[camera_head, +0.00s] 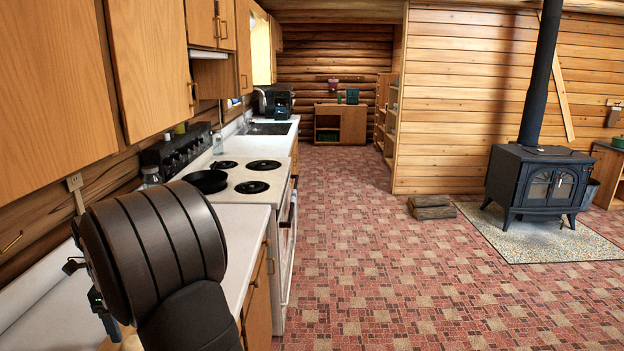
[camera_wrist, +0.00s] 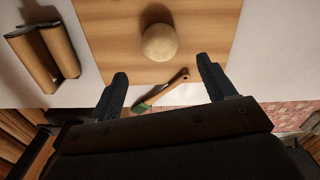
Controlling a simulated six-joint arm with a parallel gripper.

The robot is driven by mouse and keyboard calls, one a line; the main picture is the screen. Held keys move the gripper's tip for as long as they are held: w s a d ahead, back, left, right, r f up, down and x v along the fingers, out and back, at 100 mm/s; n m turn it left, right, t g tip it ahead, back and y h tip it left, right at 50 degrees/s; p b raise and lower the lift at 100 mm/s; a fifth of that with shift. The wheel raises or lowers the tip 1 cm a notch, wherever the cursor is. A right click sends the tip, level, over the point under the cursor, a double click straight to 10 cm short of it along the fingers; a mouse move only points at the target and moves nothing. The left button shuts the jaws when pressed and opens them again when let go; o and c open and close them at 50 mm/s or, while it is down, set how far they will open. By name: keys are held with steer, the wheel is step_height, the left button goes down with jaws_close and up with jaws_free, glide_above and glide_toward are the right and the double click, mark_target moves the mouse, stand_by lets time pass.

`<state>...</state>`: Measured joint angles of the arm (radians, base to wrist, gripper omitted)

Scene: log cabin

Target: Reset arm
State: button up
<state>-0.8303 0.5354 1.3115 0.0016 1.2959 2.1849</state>
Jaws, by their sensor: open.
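My gripper (camera_wrist: 161,65) shows in the wrist view with its two dark fingers wide apart and nothing between them. It hangs above a white counter (camera_wrist: 92,85) that carries a wooden board (camera_wrist: 108,22). A round beige ball (camera_wrist: 159,42) rests on the board, just beyond the fingertips. A tool with a wooden handle (camera_wrist: 172,84) and a green end lies near the board's edge, seen between the fingers.
A black pan (camera_head: 206,181) sits on the white stove (camera_head: 232,176) beyond my arm. Wooden cabinets (camera_head: 55,75) hang above. The patterned floor (camera_head: 370,260) is open to the right, towards a black wood stove (camera_head: 538,180).

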step_height(320, 180, down, 9)
steer(key=shift+r, duration=0.45)
step_height(320, 180, up, 3)
steer(key=shift+r, duration=0.2)
steer(key=w+d+r, duration=0.3)
steer(key=d+r, duration=0.4)
steer(key=d, duration=0.4)
steer(key=w+a+f+m, duration=0.2)
steer(key=w+m, duration=0.2)
steer(key=w, duration=1.5)
steer(key=shift+m, duration=0.3)
steer(key=a+f, duration=0.2)
steer(key=a, duration=0.1)
steer(key=a+f, duration=0.1)
steer(key=a, duration=0.1)
steer(key=a+f, duration=0.2)
steer(key=a, duration=0.1)
steer(key=shift+s+a+f, duration=0.3)
steer(key=shift+s+a, duration=0.05)
